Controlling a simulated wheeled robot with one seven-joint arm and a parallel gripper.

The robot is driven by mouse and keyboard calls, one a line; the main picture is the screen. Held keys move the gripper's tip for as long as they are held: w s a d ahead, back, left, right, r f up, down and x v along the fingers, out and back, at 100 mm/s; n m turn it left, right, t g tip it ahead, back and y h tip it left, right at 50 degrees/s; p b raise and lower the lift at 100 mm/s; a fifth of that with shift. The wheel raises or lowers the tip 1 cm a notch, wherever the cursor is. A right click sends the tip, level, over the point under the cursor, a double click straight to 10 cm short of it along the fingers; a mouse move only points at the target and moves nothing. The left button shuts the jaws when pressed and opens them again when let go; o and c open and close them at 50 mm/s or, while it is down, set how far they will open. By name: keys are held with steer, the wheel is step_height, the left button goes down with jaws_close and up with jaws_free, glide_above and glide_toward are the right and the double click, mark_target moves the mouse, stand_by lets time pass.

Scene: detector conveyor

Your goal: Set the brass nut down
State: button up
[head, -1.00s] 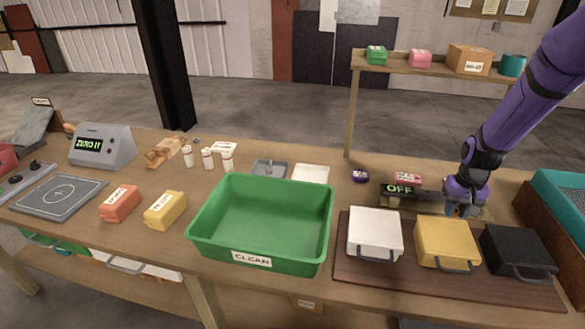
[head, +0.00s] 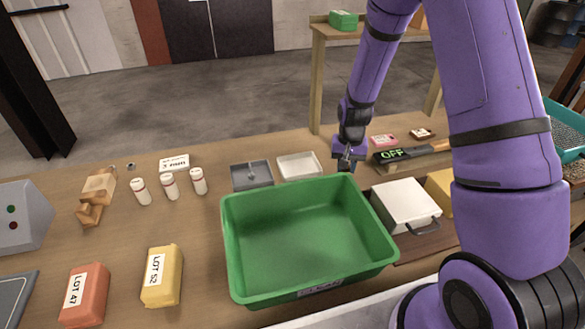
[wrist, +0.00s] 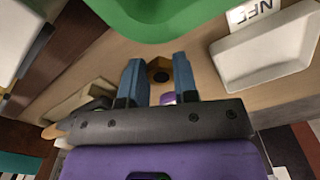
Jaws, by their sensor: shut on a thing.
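My gripper (head: 347,160) is at the back right corner of the green bin (head: 308,289), above the table, in the head view. In the wrist view my gripper (wrist: 158,67) has its two blue fingers on either side of the brass nut (wrist: 160,76), shut on it. The nut is a small brass hexagon with a dark hole. In the head view the nut is too small to make out at the fingers. I cannot tell the exact height of the nut above the table.
A white tray (head: 300,166) and a grey tray (head: 252,176) lie left of my gripper. A purple thing (wrist: 168,97) shows beyond the fingers. Several white bottles (head: 170,186) stand farther left.

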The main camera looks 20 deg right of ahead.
steer(key=shift+s+a+f+m, duration=0.15)
steer(key=shift+s+f+m, duration=0.1)
steer(key=shift+s+m, duration=0.15)
glide_above(299, 170)
steer(key=shift+f, duration=2.6)
steer(key=shift+f, duration=0.15)
steer(key=o, duration=0.9)
